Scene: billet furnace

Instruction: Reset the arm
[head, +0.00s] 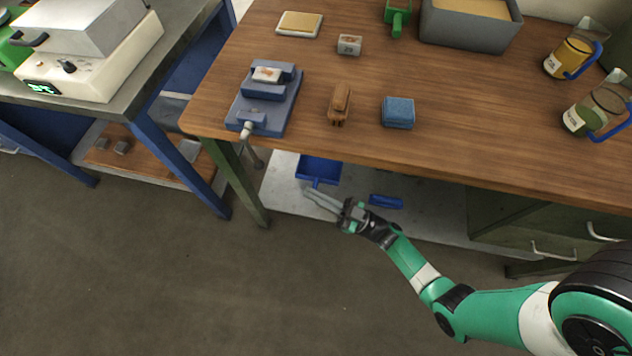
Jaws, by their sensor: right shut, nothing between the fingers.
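My right gripper (322,201) is at the end of the green and white arm that comes in from the lower right. It is shut and empty, in front of the wooden workbench's front edge and lower than its top. Its fingers point to the left, and in the picture they overlap the pale lower shelf and the handle of a blue dustpan. My left gripper and left arm are not in view.
The wooden workbench (440,95) holds a blue vise (265,98), a brown brush (339,104), a blue sponge (398,112), a grey bin (470,32) and two jugs (572,52). A furnace (85,50) stands on the left table. Open floor (200,290) lies in front.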

